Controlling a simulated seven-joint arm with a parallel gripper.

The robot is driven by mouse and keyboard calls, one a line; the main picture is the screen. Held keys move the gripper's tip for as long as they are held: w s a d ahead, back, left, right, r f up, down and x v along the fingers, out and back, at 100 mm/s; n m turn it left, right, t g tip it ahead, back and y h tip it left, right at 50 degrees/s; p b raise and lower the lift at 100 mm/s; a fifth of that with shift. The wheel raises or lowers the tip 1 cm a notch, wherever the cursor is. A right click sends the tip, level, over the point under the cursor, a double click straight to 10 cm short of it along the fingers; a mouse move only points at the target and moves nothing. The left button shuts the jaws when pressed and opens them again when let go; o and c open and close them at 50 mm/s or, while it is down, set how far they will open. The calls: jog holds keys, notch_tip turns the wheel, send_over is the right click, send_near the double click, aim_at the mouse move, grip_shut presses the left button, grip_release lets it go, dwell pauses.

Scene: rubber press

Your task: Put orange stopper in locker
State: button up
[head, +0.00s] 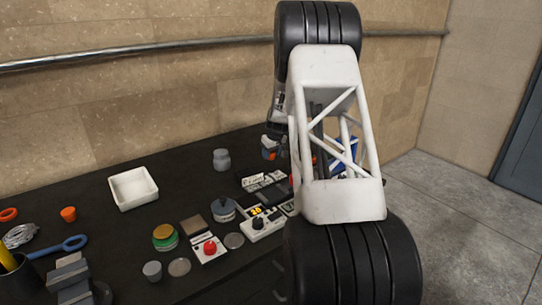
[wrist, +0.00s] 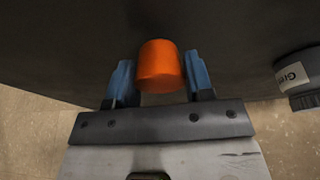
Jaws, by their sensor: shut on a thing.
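My gripper (wrist: 160,80) is shut on an orange stopper (wrist: 160,64), held between its two blue fingers in the wrist view. The stopper's rounded side and flat top show, above a dark surface. In the head view my gripper (head: 271,147) is over the back of the dark table, partly hidden by my arm, with a bit of orange visible at it. Another small orange stopper-like piece (head: 68,214) stands at the table's left. I cannot make out a locker for certain; a blue-grey door panel (head: 524,150) shows at the far right.
A white tray (head: 133,188) and a grey jar (head: 221,160) stand near the back. A red-button box (head: 209,249), a timer box (head: 262,222) and several small pieces crowd the front. A blue-and-white item (head: 345,155) is partly behind my arm. Floor (head: 460,220) is clear at right.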

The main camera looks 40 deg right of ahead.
jog(key=shift+f, duration=0.55)
jog(key=shift+f, duration=0.15)
jog(key=o, duration=0.9)
jog(key=v, duration=1.2)
